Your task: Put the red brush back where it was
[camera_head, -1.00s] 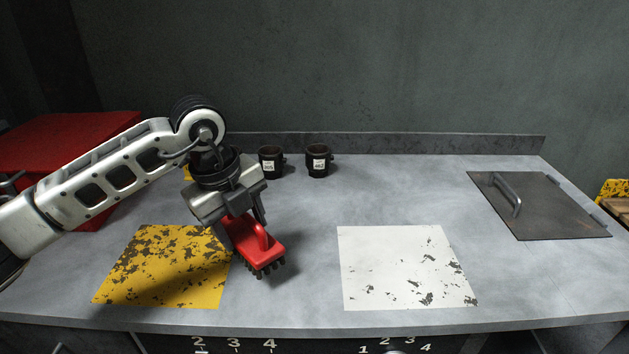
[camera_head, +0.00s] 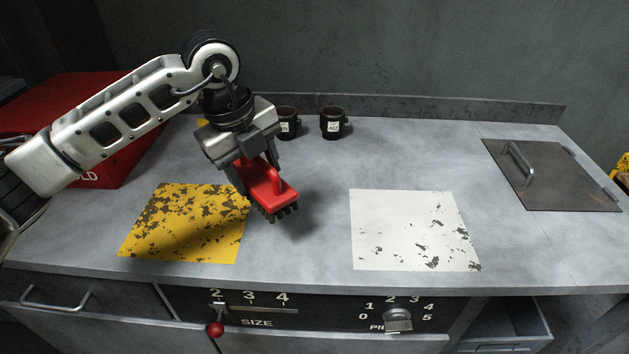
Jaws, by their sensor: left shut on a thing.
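The red brush (camera_head: 268,188) with dark bristles is in my left gripper (camera_head: 258,172), which is shut on it. The brush appears held slightly above the grey worktop, bristles down and tilted, just right of the worn yellow square (camera_head: 180,228). Part of the brush is hidden by the gripper fingers. A worn white square (camera_head: 408,228) lies further right and is bare. My right gripper is not in view.
Two dark mugs (camera_head: 333,122) (camera_head: 288,124) stand at the back. A metal plate with a handle (camera_head: 560,178) lies at the right. A red box (camera_head: 110,125) is at the left. An open drawer (camera_head: 510,335) shows below the front edge. The worktop's middle is clear.

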